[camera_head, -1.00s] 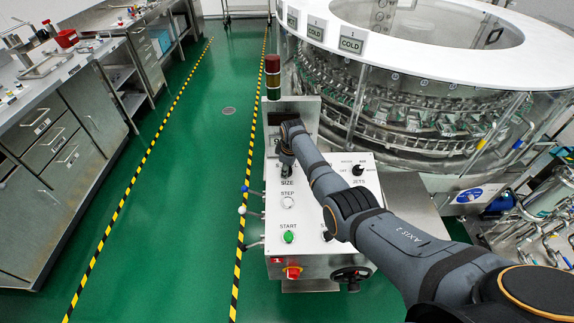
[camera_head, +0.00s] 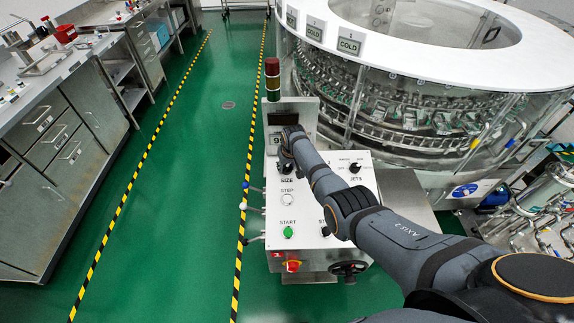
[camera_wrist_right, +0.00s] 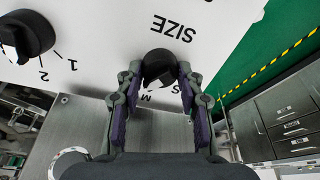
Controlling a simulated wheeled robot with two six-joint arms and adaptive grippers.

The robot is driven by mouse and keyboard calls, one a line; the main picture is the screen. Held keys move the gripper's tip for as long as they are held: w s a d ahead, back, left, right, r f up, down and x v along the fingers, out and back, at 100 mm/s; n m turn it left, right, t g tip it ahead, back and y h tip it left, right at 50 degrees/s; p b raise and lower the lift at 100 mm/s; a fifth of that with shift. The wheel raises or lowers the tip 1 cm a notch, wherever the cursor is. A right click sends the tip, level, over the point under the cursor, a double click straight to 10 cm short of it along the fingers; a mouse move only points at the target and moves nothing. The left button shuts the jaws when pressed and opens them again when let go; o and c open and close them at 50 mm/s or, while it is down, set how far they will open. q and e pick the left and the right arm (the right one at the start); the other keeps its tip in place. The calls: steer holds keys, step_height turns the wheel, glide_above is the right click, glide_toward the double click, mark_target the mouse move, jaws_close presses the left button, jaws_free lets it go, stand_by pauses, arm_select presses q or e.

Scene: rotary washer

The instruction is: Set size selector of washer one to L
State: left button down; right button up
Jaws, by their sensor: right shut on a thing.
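The SIZE selector is a black round knob (camera_wrist_right: 157,66) on the white sloped control panel (camera_head: 270,215) of the washer. In the right wrist view the lettering is upside down; SIZE shows above the knob, and part of an M and an S show below it. I cannot tell which letter the knob points to. My right gripper (camera_wrist_right: 159,78) is shut on the knob, with one finger on each side. My left gripper is not in view.
The JETS knob (camera_head: 355,167), a white STEP button (camera_head: 287,199) and a green START button (camera_head: 288,232) share the panel. A red stop knob (camera_head: 292,266) is on its front. The glass-walled rotary washer (camera_head: 405,105) stands behind. Benches line the left; the green floor between is clear.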

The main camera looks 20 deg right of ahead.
steer(key=shift+m, duration=0.6)
steer(key=o, duration=1.2)
steer(key=shift+r, duration=0.1)
steer(key=v, duration=1.1)
steer(key=shift+s+r, duration=0.3)
